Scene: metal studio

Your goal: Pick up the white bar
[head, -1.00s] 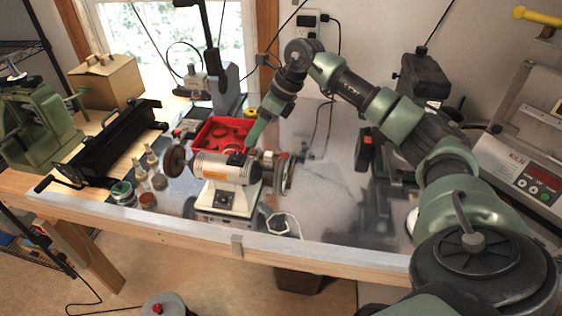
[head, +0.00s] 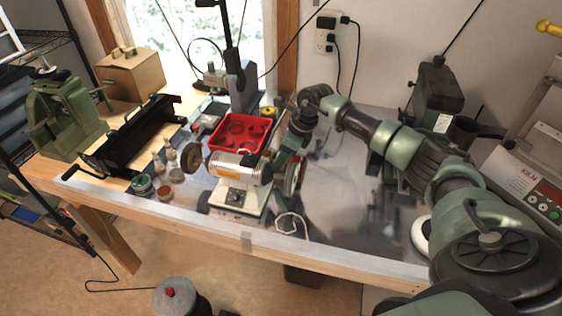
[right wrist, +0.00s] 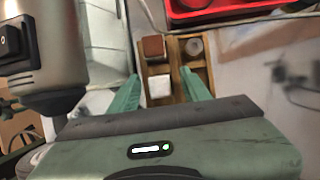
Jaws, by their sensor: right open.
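The white bar (right wrist: 158,88) is a small pale block in a wooden holder (right wrist: 174,84) in the right wrist view. It sits in the holder's near left part, below a reddish-brown bar (right wrist: 153,47). My right gripper (right wrist: 160,74) is open, its two green fingers on either side of the white bar as seen from the wrist. Nothing is between them in its grip, and I cannot tell the height gap. In the head view my right gripper (head: 281,160) points down just behind the bench grinder (head: 240,171), which hides the holder. My left gripper is not in view.
The grinder's body (right wrist: 40,50) is close at the left in the wrist view. A red tray (head: 232,133) lies behind the grinder. Small jars (head: 142,184) stand at its left. The metal benchtop (head: 340,190) is fairly clear to the right.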

